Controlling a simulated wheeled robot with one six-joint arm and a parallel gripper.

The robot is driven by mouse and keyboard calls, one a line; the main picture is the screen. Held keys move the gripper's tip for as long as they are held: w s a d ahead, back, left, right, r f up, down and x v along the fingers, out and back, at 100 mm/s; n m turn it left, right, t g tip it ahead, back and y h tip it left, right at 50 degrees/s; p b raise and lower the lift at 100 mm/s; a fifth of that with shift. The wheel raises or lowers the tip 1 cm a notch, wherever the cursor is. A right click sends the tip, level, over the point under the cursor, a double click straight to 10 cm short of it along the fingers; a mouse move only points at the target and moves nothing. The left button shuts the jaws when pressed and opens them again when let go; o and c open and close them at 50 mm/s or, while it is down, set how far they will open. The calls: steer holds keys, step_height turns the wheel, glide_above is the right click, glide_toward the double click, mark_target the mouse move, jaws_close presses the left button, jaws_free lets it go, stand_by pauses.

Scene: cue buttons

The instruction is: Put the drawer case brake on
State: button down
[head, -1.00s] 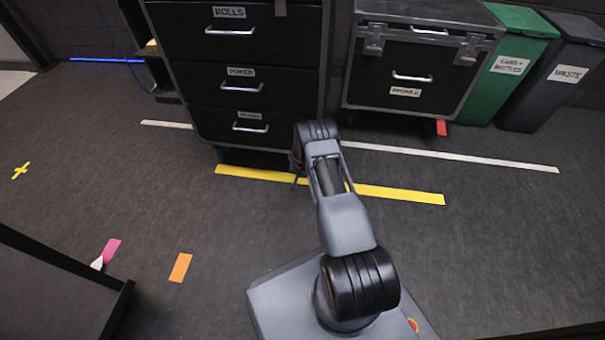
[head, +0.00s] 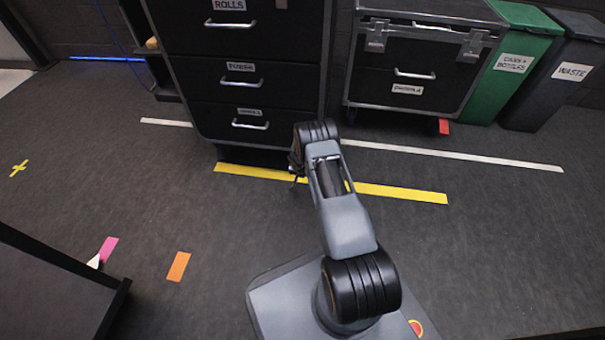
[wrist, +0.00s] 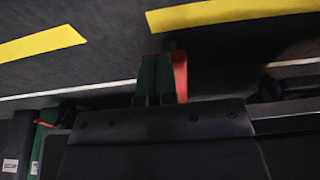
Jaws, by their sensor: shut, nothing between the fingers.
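The drawer case (head: 245,100) is black with metal edges and several labelled drawers. It stands behind the yellow floor strip in the head view. Its dark underside and frame also show in the wrist view (wrist: 290,150). My gripper (head: 297,178) is down low at the front of the case, mostly hidden behind my arm. In the wrist view my gripper (wrist: 157,98) is shut and empty, right at the pedal. I cannot tell if they touch.
A second black case (head: 405,95) stands to the right, with a green bin (head: 512,65) and a grey waste bin (head: 560,70) beyond it. A dark table (head: 50,290) is at the lower left. Open floor with tape marks lies between.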

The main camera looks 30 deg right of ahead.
steer(key=shift+a, duration=0.1)
steer(key=s+a+f+p+v, duration=0.1)
steer(key=s+p+v, duration=0.1)
steer(key=v, duration=1.1)
steer(key=shift+a+r+p, duration=0.2)
steer(key=shift+a+p, duration=0.1)
steer(key=shift+p, duration=0.1)
steer(key=shift+s, duration=0.1)
